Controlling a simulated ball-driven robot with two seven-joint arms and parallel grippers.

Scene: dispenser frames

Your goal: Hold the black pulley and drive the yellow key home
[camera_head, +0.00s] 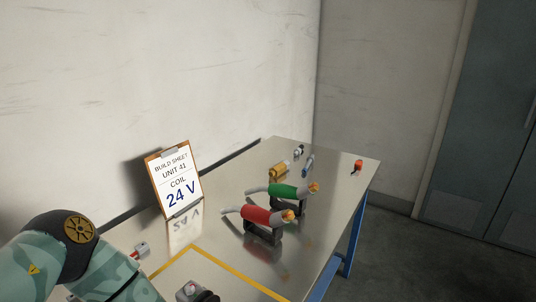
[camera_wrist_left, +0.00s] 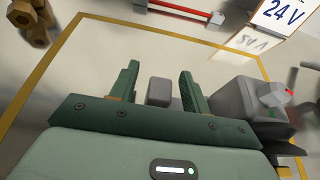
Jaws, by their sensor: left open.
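My left gripper (camera_wrist_left: 159,76) is open in the left wrist view, its two green fingers pointing at the table. A small grey block (camera_wrist_left: 160,91) shows between the fingers; I cannot tell whether it lies within their reach. A grey device with a red dot (camera_wrist_left: 235,102) is just right of the right finger. A grey part (camera_head: 189,291) with a red dot also shows at the bottom edge of the head view, with a dark piece (camera_head: 208,297) beside it. I cannot make out a black pulley or a yellow key for certain. My right gripper is not in view.
A clipboard (camera_head: 176,176) reading 24 V leans at the wall. A red tool (camera_head: 257,215) and a green tool (camera_head: 283,191) rest on dark stands. Brass parts (camera_wrist_left: 32,18) lie far left in the wrist view. A yellow line (camera_head: 237,275) frames the work area.

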